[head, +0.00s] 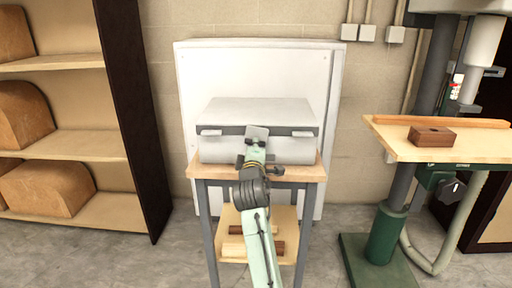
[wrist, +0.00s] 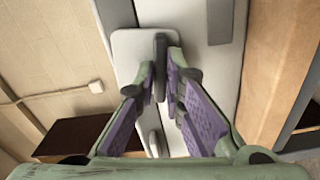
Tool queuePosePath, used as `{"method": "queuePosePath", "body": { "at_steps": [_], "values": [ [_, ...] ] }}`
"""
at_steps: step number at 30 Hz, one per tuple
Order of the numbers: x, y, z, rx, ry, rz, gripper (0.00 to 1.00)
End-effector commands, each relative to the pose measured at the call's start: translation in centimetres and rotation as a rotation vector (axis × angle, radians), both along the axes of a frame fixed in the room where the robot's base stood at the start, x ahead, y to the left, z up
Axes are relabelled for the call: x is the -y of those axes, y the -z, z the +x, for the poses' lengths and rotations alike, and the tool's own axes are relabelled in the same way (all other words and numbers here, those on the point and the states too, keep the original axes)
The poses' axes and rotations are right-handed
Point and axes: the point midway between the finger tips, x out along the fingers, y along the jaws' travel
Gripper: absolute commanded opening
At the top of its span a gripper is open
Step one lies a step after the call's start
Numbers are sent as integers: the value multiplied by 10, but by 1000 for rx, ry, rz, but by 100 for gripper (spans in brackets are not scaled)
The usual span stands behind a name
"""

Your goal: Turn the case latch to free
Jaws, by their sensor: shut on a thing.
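The pale grey case (head: 225,150) stands closed on a small wood-topped table, with a dark band along its front below the lid. A grey plate (head: 257,132) shows at the middle of its front, just above my gripper (head: 255,160). In the head view my gripper and arm hide the lever's lower part.
Two pale tabs, left (head: 210,132) and right (head: 303,133), sit on the case front. The table (head: 202,172) has a lower shelf with wooden pieces. A white panel (head: 260,60) stands behind. Shelves (head: 75,148) are at left, a drill press table (head: 440,147) at right.

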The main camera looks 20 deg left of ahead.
Motion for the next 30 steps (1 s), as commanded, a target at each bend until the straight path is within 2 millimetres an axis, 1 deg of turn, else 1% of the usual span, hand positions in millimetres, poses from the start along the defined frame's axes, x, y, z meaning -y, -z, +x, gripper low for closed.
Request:
{"method": "queuePosePath", "body": {
  "at_steps": [14,30],
  "values": [
    [-11,-4,-4,-132,-1,424,0],
    [-19,-15,-6,-282,-2,912,0]
  ]
}}
